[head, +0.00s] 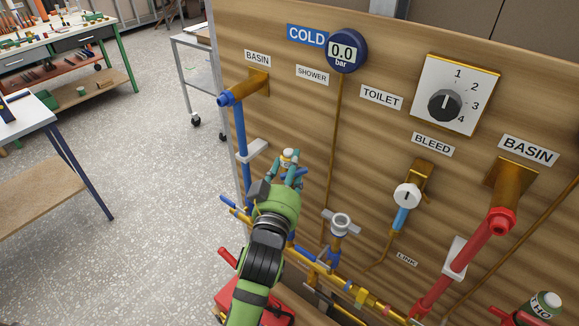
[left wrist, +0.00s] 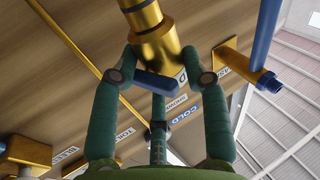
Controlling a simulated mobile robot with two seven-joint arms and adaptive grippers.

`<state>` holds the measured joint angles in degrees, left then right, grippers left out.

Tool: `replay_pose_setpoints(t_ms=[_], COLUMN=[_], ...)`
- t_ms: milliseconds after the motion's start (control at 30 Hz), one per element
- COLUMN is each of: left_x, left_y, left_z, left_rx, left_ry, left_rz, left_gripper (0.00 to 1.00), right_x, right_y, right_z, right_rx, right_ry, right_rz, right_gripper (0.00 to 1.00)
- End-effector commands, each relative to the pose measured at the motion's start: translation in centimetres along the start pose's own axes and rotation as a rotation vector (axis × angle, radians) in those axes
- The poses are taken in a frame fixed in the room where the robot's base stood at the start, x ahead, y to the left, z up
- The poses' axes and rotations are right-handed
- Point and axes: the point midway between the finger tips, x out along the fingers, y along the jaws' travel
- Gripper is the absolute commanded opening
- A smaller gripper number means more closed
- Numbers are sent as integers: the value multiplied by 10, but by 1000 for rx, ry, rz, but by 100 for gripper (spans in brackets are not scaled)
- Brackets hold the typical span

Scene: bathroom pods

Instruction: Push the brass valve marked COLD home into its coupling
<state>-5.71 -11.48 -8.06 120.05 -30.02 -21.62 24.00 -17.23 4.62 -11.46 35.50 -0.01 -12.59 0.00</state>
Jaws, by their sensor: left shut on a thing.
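My left gripper (head: 290,168) is shut on a brass valve with a blue lever, close in front of the wooden panel. The valve's pale top (head: 288,155) shows between the fingertips in the head view. In the left wrist view, the fingers of the gripper (left wrist: 165,62) stand on both sides of the brass valve (left wrist: 158,42), with its blue lever (left wrist: 157,83) between them. I cannot read a mark on the valve, nor tell how far it sits in a coupling. A blue COLD sign (head: 307,35) is on the panel. My right gripper is out of view.
A blue pipe (head: 239,130) runs down the panel's left edge. A red pipe (head: 470,258) and a valve marked HO (head: 545,305) are farther right. A red box (head: 262,308) is below.

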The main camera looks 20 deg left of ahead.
Motion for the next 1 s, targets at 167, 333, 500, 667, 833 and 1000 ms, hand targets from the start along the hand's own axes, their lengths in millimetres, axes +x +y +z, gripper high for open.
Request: replay_pose_setpoints(t_ms=[167, 333, 500, 667, 833, 1000], left_x=[0, 0, -1, -1, -2, -2], left_y=[0, 0, 0, -1, -1, -2], left_z=[0, 3, 7, 11, 16, 21], left_rx=[-1, -1, -3, -4, -6, -6], left_ry=[2, 2, 1, 1, -1, -3], left_rz=[1, 0, 0, 0, 0, 0], left_gripper=[0, 0, 0, 0, 0, 0], right_x=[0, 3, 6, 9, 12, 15], right_y=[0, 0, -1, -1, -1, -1], right_z=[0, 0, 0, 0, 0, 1], right_rx=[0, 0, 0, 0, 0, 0], right_ry=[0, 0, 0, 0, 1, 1], right_rz=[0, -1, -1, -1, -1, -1], right_gripper=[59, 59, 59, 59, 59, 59])
